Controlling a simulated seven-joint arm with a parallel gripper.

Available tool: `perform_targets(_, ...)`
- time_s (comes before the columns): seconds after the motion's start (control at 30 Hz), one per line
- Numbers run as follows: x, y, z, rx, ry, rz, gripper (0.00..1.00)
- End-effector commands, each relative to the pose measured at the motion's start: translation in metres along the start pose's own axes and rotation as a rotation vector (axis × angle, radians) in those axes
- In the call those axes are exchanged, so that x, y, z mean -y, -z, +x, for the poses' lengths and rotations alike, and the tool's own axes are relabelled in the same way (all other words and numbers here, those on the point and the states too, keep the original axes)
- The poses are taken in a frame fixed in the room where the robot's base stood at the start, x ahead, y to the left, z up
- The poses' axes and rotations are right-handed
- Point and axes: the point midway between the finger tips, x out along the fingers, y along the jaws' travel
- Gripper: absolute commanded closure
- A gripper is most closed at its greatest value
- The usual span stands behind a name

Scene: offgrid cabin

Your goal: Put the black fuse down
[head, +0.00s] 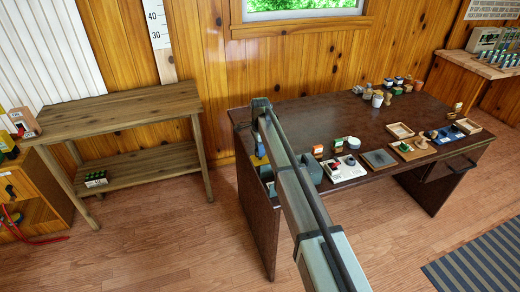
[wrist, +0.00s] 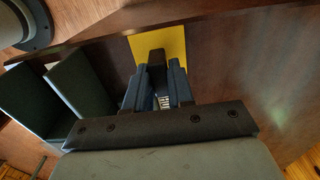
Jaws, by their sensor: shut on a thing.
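My gripper (wrist: 155,82) shows in the wrist view with its two blue-grey fingers shut on the black fuse (wrist: 157,62). The fuse is a small dark block between the fingertips, partly hidden by them. A flat yellow patch (wrist: 172,42) lies on the dark brown desk beyond the fuse. I cannot tell whether the fuse touches it. In the head view my arm reaches over the left end of the desk (head: 330,112) and largely hides my gripper and the fuse. A bit of yellow (head: 260,151) shows beside the arm there.
A dark green open box (wrist: 75,80) stands left of my gripper in the wrist view. In the head view, a white panel (head: 344,170), a grey square tray (head: 379,160) and small wooden trays (head: 400,131) line the desk's front. The middle of the desk is clear.

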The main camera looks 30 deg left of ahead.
Motion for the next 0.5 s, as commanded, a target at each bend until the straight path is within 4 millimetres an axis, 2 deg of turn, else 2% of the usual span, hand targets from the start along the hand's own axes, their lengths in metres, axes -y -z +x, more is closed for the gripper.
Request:
perform_targets(0.03, 0.0, 0.0, 0.0014, 0.0, 0.0, 0.0, 1.0)
perform_targets(0.07, 0.0001, 0.0, 0.0014, 0.0, 0.0, 0.0, 0.75)
perform_targets(0.1, 0.0001, 0.0, 0.0012, 0.0, 0.0, 0.0, 0.72)
perform_targets(0.3, 0.0, 0.0, 0.0011, 0.0, 0.0, 0.0, 0.52)
perform_targets(0.5, 0.0, 0.0, 0.0011, 0.0, 0.0, 0.0, 0.52)
